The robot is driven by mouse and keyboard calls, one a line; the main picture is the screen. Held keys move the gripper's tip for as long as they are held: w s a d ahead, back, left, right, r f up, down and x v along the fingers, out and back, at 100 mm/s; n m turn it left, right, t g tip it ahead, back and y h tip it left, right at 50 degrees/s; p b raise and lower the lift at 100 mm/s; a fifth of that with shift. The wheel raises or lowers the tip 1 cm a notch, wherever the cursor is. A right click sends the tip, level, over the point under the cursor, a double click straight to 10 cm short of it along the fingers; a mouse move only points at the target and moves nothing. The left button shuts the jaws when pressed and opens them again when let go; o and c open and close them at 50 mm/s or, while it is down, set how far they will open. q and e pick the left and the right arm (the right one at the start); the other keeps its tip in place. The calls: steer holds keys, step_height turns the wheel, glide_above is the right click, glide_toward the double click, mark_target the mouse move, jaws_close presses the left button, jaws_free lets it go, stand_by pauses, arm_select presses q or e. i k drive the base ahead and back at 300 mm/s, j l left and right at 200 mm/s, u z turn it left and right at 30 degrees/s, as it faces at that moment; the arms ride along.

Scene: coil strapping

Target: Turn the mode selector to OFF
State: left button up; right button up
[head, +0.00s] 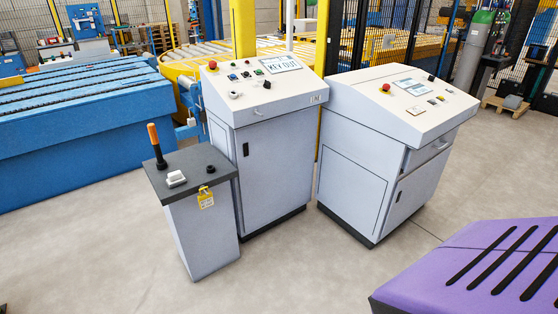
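The mode selector cannot be singled out, because the panel labels are too small to read. The left console (262,105) has a sloped white panel with a red mushroom button (212,65), several small dark and green controls, a round silver-rimmed control (235,95) and a black knob (267,84). Its display (281,64) reads "KEY OUT". The right console (400,105) carries another red button (386,87), a display (411,88) and a black knob (431,78). Neither of my grippers is in view.
A low grey pedestal (208,225) stands front left, with an orange-topped black lever (155,145), a white block (176,179) and a hanging yellow tag (206,199). A blue conveyor (75,140) lies left, a yellow ring structure (180,70) behind. Grey floor (290,265) in front is clear.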

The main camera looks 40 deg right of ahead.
mark_target(267, 85)
steer(key=z, duration=0.45)
steer(key=i+l+z, duration=0.2)
steer(key=i+z, duration=0.9)
steer(key=i+l, duration=0.05)
